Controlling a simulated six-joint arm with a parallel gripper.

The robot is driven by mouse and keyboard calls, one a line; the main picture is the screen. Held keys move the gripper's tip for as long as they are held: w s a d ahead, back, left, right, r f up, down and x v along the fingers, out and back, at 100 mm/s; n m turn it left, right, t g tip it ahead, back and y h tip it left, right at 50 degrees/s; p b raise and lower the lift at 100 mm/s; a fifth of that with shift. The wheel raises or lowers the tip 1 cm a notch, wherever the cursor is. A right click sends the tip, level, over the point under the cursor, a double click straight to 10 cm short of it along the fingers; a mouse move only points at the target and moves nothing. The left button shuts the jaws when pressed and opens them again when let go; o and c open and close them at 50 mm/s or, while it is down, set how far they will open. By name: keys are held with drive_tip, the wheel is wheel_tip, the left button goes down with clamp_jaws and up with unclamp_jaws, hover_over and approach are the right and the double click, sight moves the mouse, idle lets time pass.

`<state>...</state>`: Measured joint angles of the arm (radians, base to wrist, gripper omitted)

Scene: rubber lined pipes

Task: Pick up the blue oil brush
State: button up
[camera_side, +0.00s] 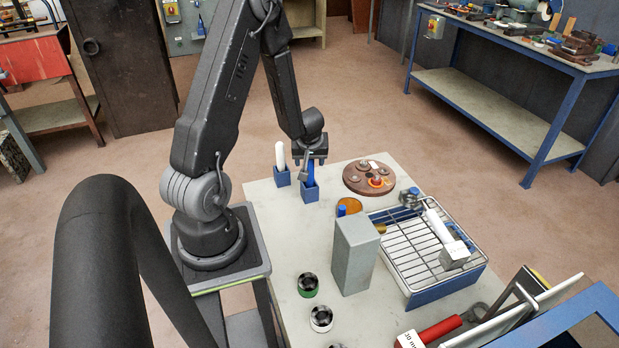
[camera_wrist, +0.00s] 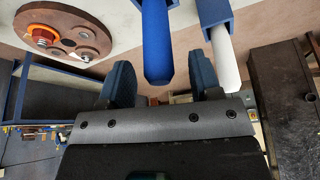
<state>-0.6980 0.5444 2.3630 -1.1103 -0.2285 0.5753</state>
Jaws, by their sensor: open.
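The blue oil brush (camera_side: 310,174) stands upright in a blue square holder (camera_side: 310,192) near the far edge of the table. In the wrist view its blue handle (camera_wrist: 157,48) points down the picture, its end between my two fingers. My gripper (camera_side: 308,158) is right above the holder, at the top of the handle. The wrist view shows the fingers (camera_wrist: 162,72) open, with a gap on each side of the handle. The brush's lower end is hidden in the holder.
A white-handled brush (camera_side: 280,155) stands in another blue holder (camera_side: 282,177) close on the left. A round brown board with small parts (camera_side: 355,185) lies to the right. A grey block (camera_side: 355,258) and a wire rack over a blue tray (camera_side: 445,288) stand nearer the camera.

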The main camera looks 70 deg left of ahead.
drive_tip(key=shift+x, duration=1.25)
drive_tip(key=shift+c, duration=0.5)
drive_tip(key=c, duration=0.9)
